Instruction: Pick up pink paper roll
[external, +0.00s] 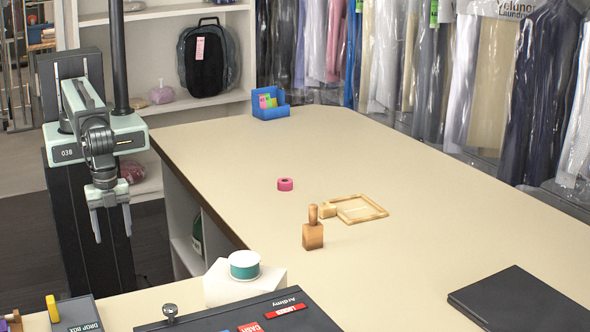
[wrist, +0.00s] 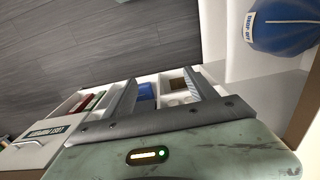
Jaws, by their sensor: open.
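The pink paper roll (external: 286,184) is a small ring-shaped roll lying on the beige counter (external: 240,158), left of the counter's middle in the external view. My gripper (external: 112,238) hangs with its fingers pointing down, beyond the counter's left edge, well away from the roll. Its two fingers are apart with nothing between them. In the wrist view my gripper (wrist: 168,88) also shows open and empty, over shelves and the floor. The roll does not show in the wrist view.
A green tape roll (external: 244,264) sits on a white block at the front. A blue holder (external: 270,104) stands at the back. The counter's right side is mostly clear.

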